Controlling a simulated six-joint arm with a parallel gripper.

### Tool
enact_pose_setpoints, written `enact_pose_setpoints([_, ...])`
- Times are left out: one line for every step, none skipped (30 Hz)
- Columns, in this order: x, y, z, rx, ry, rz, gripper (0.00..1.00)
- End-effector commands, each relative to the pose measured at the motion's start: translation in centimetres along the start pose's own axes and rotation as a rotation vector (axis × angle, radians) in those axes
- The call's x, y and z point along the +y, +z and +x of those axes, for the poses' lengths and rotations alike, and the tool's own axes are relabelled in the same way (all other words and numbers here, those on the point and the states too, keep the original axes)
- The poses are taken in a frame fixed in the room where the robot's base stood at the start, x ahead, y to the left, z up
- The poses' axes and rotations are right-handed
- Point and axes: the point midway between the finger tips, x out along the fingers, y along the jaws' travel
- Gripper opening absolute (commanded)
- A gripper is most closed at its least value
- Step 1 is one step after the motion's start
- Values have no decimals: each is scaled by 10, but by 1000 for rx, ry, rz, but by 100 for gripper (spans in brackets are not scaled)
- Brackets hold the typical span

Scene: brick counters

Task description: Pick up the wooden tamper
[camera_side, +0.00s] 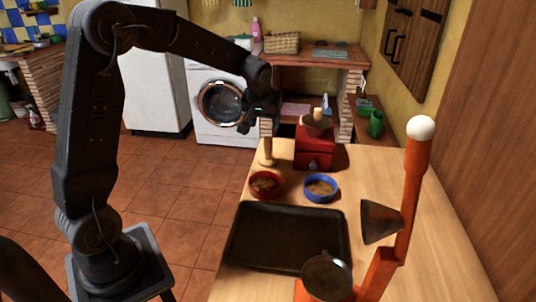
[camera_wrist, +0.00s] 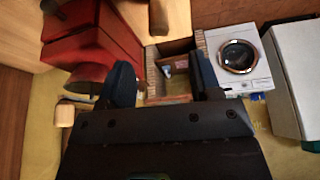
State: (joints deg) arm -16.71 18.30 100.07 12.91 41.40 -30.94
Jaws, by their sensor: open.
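The wooden tamper (camera_side: 267,153) stands upright on the light wood counter, to the left of the red grinder, with its wider base down. In the wrist view a brown wooden piece, which looks like the tamper (camera_wrist: 173,18), is cut off by the top edge, beyond my fingertips. My gripper (camera_side: 254,117) is above the counter, close to the tamper's top end in the side view. In the wrist view my gripper (camera_wrist: 163,78) has its two dark fingers spread apart with nothing between them. Whether a finger touches the tamper cannot be told.
The red grinder (camera_side: 314,160) stands close to the right of the tamper. A red bowl (camera_side: 265,194) and a blue bowl (camera_side: 334,195) are in front. A dark tray (camera_side: 287,264) and an orange stand (camera_side: 411,190) with a funnel are nearer. The counter's right side has free room.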

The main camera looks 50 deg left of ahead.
Motion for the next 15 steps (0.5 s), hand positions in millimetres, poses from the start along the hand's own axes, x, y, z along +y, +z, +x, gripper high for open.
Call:
enact_pose_setpoints([-1,1,13,-5,-3,0,58])
enact_pose_setpoints([-1,1,19,-5,-3,1,58])
enact_pose_setpoints([0,1,26,-4,-2,1,58])
enact_pose_setpoints([0,1,32,-5,-2,2,58])
enact_pose_setpoints([0,1,37,-3,-1,2,58])
enact_pose_setpoints([0,1,43,-4,-2,2,58])
enact_pose_setpoints([0,1,46,-3,-1,2,58])
enact_pose_setpoints([0,1,50,-2,0,2,58])
enact_pose_setpoints([0,1,53,-2,0,2,58])
enact_pose_setpoints([0,1,55,-2,0,2,58])
enact_pose_setpoints([0,1,57,-1,0,2,58])
enact_pose_setpoints([0,1,58,-1,0,2,58])
enact_pose_setpoints([0,1,60,-1,0,2,58])
enact_pose_setpoints([0,1,62,-1,0,2,58])
enact_pose_setpoints([0,1,66,-2,0,2,58])
